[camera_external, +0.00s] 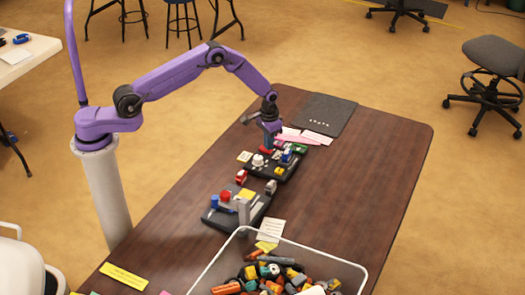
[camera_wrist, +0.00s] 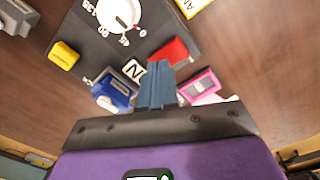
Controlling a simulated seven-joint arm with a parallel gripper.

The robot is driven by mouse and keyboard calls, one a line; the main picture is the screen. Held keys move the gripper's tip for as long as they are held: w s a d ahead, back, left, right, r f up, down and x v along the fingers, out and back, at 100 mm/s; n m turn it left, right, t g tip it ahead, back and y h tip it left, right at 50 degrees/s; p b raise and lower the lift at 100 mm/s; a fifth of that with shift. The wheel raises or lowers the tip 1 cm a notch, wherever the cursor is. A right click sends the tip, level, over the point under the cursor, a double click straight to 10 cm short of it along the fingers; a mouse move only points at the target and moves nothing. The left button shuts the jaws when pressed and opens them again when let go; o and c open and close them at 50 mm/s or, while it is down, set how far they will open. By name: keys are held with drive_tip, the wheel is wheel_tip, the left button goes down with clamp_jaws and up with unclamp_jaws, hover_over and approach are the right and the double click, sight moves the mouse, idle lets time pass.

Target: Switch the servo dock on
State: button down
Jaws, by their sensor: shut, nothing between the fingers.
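The dark dock plate with the white dial (camera_wrist: 118,12) marked in degrees looks like the servo dock; it also shows in the external view (camera_external: 258,160), on the table. In the wrist view its plate carries a yellow block (camera_wrist: 64,55), a blue block (camera_wrist: 113,92), a red block (camera_wrist: 178,52) and a white tile marked N (camera_wrist: 132,70). I cannot tell which part is the switch. My gripper (camera_wrist: 158,68) is shut and empty, fingers over the dock's edge between the blue and red blocks. In the external view my gripper (camera_external: 270,138) is at the dock's far side. Contact is unclear.
A second dock (camera_external: 235,212) with red and blue parts stands nearer on the table. A bin (camera_external: 362,268) of mixed parts is at the front. Pink cards (camera_external: 315,138) and a dark mat (camera_external: 325,108) lie behind. The table's right side (camera_external: 370,180) is clear.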

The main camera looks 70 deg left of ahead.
wheel_tip(320, 180, up, 6)
idle(0.7)
drive_tip(key=shift+r, duration=0.1)
drive_tip(key=s+a+r+n, duration=0.2)
drive_tip(key=s+a+r, duration=0.3)
drive_tip(key=s+r, duration=0.4)
drive_tip(key=s+a+r+n, duration=0.3)
drive_tip(key=s+a+r, duration=0.3)
drive_tip(key=s, duration=0.5)
drive_tip(key=s+d+r+n, duration=0.2)
drive_tip(key=s+d, duration=0.2)
drive_tip(key=s, duration=0.7)
drive_tip(key=s+d+r+n, duration=0.2)
drive_tip(key=s+d, duration=0.2)
drive_tip(key=s, duration=0.8)
drive_tip(key=shift+d+r+n, duration=0.3)
drive_tip(key=shift+d+r, duration=0.05)
